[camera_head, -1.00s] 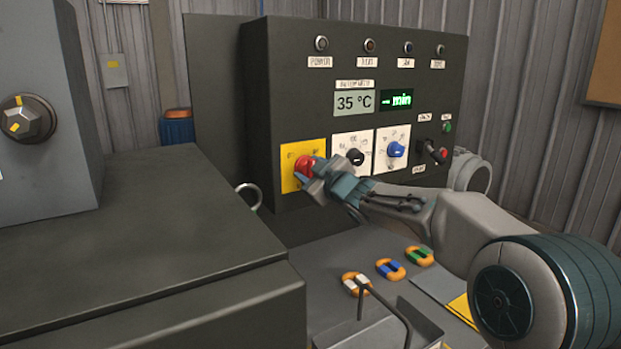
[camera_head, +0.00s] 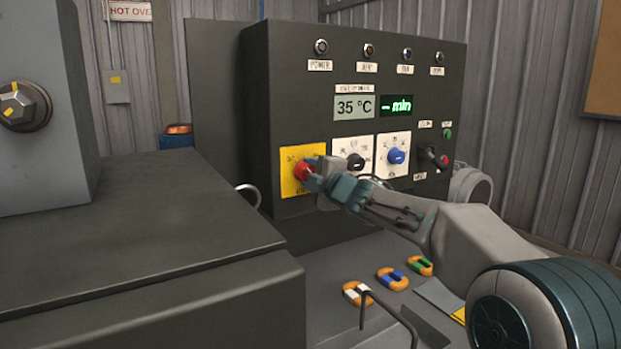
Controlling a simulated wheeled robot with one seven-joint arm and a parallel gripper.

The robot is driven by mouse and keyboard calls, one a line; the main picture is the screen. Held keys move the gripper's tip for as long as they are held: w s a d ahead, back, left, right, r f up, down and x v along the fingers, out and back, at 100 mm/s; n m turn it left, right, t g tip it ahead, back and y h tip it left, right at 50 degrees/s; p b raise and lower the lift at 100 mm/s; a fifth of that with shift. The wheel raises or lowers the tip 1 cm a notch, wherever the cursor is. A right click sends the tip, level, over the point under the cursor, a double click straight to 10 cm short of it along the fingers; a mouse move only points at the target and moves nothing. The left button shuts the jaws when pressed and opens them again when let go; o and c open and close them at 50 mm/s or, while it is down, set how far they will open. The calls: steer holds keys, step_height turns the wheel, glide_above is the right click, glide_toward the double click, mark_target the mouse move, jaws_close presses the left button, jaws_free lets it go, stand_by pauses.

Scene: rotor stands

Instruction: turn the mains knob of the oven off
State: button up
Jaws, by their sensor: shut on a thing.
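The oven's control panel (camera_head: 275,120) is a dark grey box face with knobs, lamps and displays. The red mains knob (camera_head: 302,170) sits on a yellow plate (camera_head: 290,188) at the panel's lower left. My gripper (camera_head: 310,174) is at the red knob, coming from the right, and is shut on it. The fingers and wrist hide part of the knob and of the plate's markings, so I cannot tell which way the knob points.
A black knob (camera_head: 355,161) and a blue knob (camera_head: 396,156) sit close to the right on white plates. A black lever (camera_head: 433,158) stands further right. A grey cabinet (camera_head: 120,230) fills the lower left.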

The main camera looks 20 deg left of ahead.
steer(key=shift+n, duration=0.3)
stand_by(0.4)
steer(key=o, duration=1)
steer(key=shift+c, duration=0.2)
steer(key=b+v, duration=0.1)
steer(key=v, duration=1.2)
steer(key=shift+s+d+b, duration=0.25)
steer(key=shift+d+b, duration=0.1)
